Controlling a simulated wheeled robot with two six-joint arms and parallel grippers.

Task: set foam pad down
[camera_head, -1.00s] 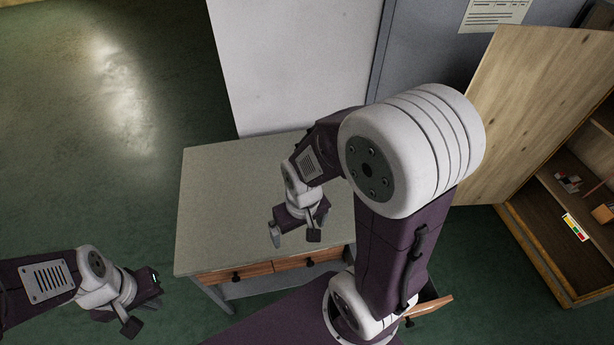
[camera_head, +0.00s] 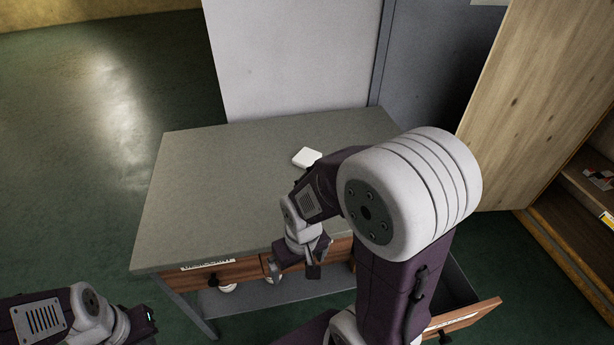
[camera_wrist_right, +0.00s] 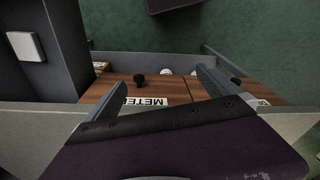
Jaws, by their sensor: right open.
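A small flat white pad (camera_head: 306,157) lies on the grey tabletop, just beyond my right forearm. It looks like the foam pad, though its material cannot be told. My right gripper (camera_head: 294,268) is at the table's front edge, in front of the drawers and well apart from this pad. In the right wrist view the right gripper (camera_wrist_right: 158,92) has its fingers spread with nothing between them. A pale square piece (camera_wrist_right: 25,46) also shows there at upper left, on a dark grey surface. My left gripper (camera_head: 142,324) is at the lower left, partly seen.
The table (camera_head: 210,200) has wooden drawer fronts with labels (camera_head: 207,264); one drawer (camera_head: 465,318) at right stands open. Round white items (camera_head: 228,287) show below the drawers. A cabinet with an open wooden door (camera_head: 535,100) stands at right. Most of the tabletop is clear.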

